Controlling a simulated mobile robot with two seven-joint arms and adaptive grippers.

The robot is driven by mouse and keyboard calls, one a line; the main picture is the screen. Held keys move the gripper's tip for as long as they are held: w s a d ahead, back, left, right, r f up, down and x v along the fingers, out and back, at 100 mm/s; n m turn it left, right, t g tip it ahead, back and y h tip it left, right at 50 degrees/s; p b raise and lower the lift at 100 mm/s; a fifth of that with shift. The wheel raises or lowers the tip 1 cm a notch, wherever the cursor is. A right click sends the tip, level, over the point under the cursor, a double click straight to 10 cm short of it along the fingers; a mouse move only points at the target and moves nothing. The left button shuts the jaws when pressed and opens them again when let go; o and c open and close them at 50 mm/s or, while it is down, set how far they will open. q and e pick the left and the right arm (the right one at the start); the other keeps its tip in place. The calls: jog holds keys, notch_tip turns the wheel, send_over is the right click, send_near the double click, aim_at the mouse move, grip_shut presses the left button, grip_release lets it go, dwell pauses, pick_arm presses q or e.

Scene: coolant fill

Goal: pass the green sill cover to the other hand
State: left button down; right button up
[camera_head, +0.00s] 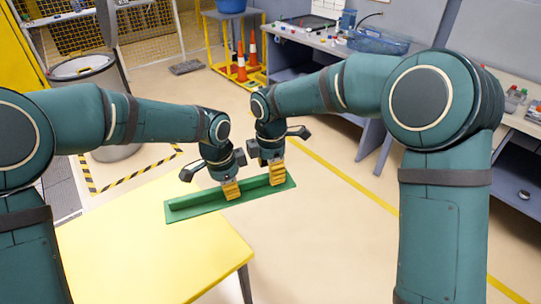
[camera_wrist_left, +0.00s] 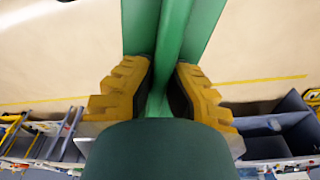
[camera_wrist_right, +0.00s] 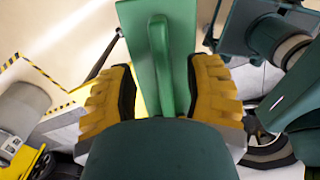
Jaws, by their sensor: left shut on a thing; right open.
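The green sill cover (camera_head: 200,203) is a long green strip with a raised rib along it. It is held in the air above and beyond the far right part of the yellow table. My left gripper (camera_head: 231,190) is shut on its rib near the middle; the left wrist view shows the yellow fingers (camera_wrist_left: 162,88) pressed against the rib of the cover (camera_wrist_left: 172,30). My right gripper (camera_head: 277,174) is at the cover's right end. In the right wrist view its open fingers (camera_wrist_right: 160,90) stand on both sides of the rib of the cover (camera_wrist_right: 157,45), with gaps beside it.
The yellow table (camera_head: 140,245) is bare in front of me. A grey bin (camera_head: 85,72) stands behind my left arm. Orange cones (camera_head: 241,65) stand near a yellow stand. A grey workbench (camera_head: 310,42) with a blue basket (camera_head: 378,42) is at the back right.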

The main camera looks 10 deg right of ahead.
jog(key=shift+f, duration=0.9)
grip_shut()
pick_arm(q)
jog(key=c, duration=1.1)
grip_release()
jog(key=shift+o, duration=0.2)
